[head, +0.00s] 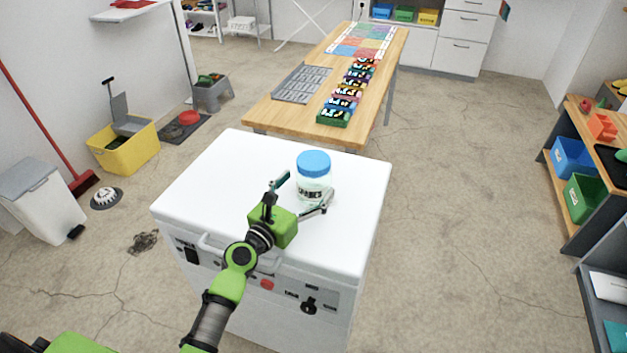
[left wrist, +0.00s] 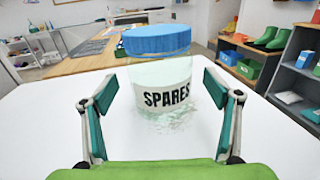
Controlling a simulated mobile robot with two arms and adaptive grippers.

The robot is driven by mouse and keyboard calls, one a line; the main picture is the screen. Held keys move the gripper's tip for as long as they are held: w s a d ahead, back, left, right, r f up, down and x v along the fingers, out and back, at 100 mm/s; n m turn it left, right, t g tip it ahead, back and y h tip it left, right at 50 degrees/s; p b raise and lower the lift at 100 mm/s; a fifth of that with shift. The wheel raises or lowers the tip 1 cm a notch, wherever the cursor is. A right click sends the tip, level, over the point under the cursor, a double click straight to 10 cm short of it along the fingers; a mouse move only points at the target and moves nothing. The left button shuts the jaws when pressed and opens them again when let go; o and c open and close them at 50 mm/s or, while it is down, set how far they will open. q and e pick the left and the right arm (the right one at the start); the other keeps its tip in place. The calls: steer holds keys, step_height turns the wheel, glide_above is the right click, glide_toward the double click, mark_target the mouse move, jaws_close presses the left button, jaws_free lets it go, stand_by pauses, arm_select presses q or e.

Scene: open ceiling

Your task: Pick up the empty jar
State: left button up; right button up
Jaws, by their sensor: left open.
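The jar (head: 314,178) stands upright on the white top of a cabinet (head: 208,178). It is clear, with a blue lid and a white label. In the left wrist view the jar (left wrist: 160,75) fills the middle, and its label reads "SPARES". It looks empty through the clear wall. My left gripper (head: 303,194) is open, with its fingers pointing at the jar. In the left wrist view one finger of the left gripper (left wrist: 162,117) is on each side, with the jar ahead between them and gaps visible on both sides. My right gripper is not in view.
A wooden table (head: 273,115) stands behind the cabinet, with a grey tray (head: 302,84) and a row of small colored boxes (head: 346,91). A yellow mop bucket (head: 125,150) is on the floor at left. Shelves (head: 590,170) stand at right. The cabinet top around the jar is clear.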

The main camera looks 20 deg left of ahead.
arm_select(q)
steer(key=x, duration=0.3)
steer(key=shift+w, duration=0.3)
steer(key=shift+s, duration=0.1)
steer(key=shift+c, duration=0.5)
steer(key=c, duration=1.2)
steer(key=shift+r, duration=0.1)
steer(key=shift+c, duration=0.7)
